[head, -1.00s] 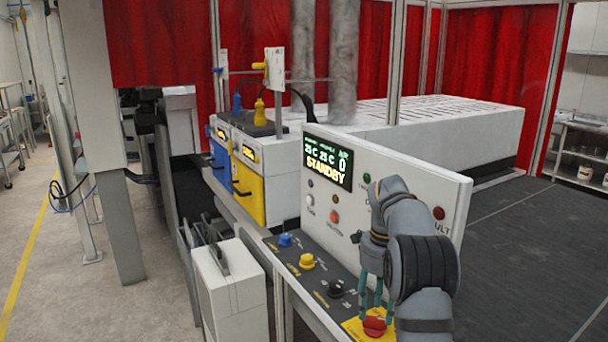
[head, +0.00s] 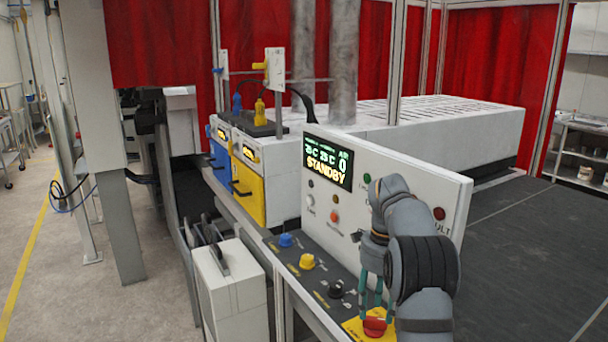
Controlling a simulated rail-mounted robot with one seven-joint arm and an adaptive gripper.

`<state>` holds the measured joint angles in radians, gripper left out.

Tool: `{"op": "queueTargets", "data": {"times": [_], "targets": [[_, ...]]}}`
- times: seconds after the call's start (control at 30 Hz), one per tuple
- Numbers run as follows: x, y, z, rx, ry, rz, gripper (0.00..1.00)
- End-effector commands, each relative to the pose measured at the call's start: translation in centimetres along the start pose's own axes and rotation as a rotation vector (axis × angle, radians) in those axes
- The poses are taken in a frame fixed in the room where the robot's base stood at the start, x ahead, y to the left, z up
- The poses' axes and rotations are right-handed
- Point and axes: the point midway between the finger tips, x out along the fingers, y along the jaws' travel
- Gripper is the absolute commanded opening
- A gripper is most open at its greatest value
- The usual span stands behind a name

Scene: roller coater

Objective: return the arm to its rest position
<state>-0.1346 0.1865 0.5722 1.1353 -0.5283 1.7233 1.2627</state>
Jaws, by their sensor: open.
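My gripper (head: 371,296) is at the lower right of the head view, with its teal fingers pointing down, apart and empty. It hangs over the control console (head: 318,285), close to the red emergency button (head: 375,326) on its yellow plate. The fingertips overlap the button's top edge in the picture; I cannot tell if they touch it. My grey arm hides part of the upright panel and the console's right end.
The upright panel (head: 400,170) has a display (head: 328,163) reading STANDBY. A blue knob (head: 286,240), a yellow knob (head: 307,261) and a black knob (head: 336,288) sit on the console. A white box (head: 230,285) stands at its left. A dark flat surface (head: 530,240) lies clear at right.

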Motion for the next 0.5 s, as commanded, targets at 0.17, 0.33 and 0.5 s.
{"op": "queueTargets", "data": {"times": [0.17, 0.33, 0.5], "targets": [[-3.4, -0.1, 0.0, -0.001, 0.000, -0.005, 0.42], [-5.8, -0.1, -0.1, 0.001, 0.001, -0.005, 0.42], [-7.2, -0.1, -0.2, -0.005, 0.008, 0.001, 0.42]]}}
